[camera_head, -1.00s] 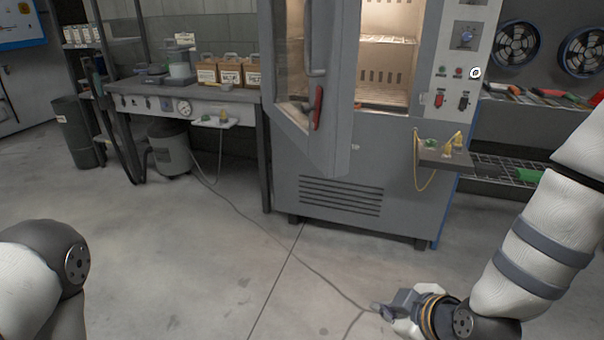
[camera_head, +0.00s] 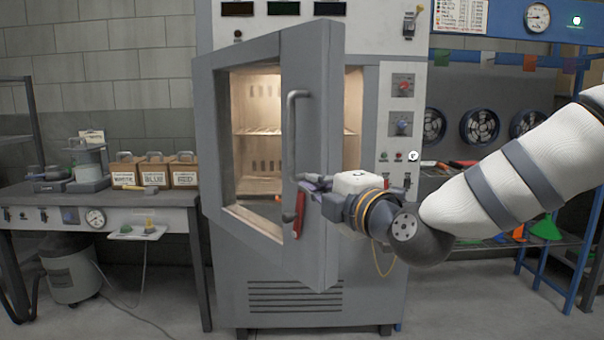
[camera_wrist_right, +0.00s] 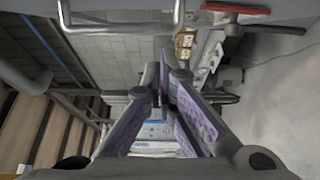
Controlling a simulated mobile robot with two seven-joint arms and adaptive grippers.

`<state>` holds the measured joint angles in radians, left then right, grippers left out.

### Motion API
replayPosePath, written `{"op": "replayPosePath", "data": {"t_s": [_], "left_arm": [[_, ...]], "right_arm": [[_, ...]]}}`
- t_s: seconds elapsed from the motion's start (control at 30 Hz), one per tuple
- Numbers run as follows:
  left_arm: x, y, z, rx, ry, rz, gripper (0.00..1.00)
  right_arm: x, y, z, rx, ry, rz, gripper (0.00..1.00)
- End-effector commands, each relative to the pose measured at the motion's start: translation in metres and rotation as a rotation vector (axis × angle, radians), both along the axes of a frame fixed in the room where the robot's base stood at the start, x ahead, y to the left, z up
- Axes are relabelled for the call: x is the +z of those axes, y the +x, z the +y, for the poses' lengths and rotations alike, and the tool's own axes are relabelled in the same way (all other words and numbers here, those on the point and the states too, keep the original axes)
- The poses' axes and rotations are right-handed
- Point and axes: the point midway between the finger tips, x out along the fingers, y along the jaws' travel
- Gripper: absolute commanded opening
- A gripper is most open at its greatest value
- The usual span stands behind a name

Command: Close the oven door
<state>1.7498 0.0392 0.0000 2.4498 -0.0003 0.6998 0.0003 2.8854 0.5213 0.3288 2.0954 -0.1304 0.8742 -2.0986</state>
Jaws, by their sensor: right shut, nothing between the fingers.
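The grey oven door (camera_head: 320,130) is partly open, swung out on its left side. The lit oven interior (camera_head: 352,110) shows through its window and in a gap past its right edge. The metal door handle (camera_head: 291,135) is upright on the door's front, with a red latch lever (camera_head: 299,215) below it. My right gripper (camera_head: 308,184) is shut and empty in front of the door near the handle's lower end; contact cannot be told. In the wrist view the handle (camera_wrist_right: 120,27) lies at the top, outside the shut fingers (camera_wrist_right: 165,75). My left gripper is out of view.
A workbench (camera_head: 160,198) with labelled boxes (camera_head: 155,170) and a scale stands left of the oven. A blue-framed rack (camera_head: 590,245) with fans above is on the right.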

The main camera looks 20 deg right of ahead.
Motion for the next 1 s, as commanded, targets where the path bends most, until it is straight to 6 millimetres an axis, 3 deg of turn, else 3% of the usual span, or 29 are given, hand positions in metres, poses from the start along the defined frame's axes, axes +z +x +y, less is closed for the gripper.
{"op": "replayPosePath", "data": {"t_s": [0.1, 0.4, 0.6, 1.0], "left_arm": [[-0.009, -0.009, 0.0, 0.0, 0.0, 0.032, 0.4], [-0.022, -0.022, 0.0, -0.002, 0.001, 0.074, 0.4], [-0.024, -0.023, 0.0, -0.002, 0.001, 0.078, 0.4], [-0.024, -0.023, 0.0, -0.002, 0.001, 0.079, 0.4]], "right_arm": [[-0.01, 0.027, 0.004, -0.002, 0.002, 0.012, 0.0], [-0.009, 0.089, 0.012, -0.003, 0.006, 0.011, 0.0], [-0.005, 0.098, -0.016, -0.001, 0.005, 0.008, 0.0], [-0.003, 0.1, -0.021, 0.001, 0.002, 0.006, 0.0]]}}
